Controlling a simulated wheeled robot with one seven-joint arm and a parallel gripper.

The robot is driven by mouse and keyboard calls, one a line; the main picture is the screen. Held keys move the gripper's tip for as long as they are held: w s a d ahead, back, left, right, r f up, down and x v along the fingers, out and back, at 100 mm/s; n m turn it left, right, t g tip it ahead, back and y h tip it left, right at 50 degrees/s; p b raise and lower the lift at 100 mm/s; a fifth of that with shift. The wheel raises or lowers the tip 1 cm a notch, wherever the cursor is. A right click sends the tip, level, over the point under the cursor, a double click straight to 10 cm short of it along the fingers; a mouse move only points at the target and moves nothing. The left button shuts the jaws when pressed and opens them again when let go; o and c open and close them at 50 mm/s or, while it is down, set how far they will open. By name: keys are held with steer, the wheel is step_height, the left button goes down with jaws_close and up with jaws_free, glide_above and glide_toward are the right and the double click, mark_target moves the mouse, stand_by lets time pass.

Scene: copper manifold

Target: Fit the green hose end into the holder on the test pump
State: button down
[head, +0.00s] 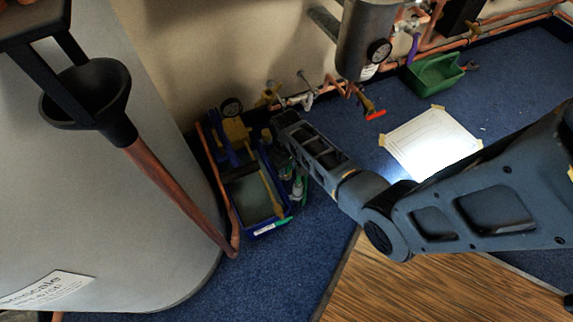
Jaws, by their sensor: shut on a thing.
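The test pump is a blue tray (250,180) on the blue carpet, with a yellow lever (268,182) and a round dark gauge (231,107) at its far end. Green hose parts (298,190) show at the tray's right side, just below my arm. My gripper (279,119) is at the far right end of the pump, close to its yellow parts. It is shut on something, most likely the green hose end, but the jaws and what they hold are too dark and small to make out. I cannot make out the holder.
A large grey cylinder (110,210) stands left of the pump, with a black funnel (88,95) and copper pipe. Copper pipework and a grey vessel (366,40) are at the wall. A green bin (433,74) and a paper sheet (432,142) lie right on open carpet.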

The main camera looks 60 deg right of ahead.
steer(key=shift+f, duration=0.3)
steer(key=c, duration=0.7)
jaws_free()
steer(key=shift+r, duration=0.1)
step_height(320, 180, up, 8)
steer(key=p, duration=0.3)
steer(key=shift+f, duration=0.2)
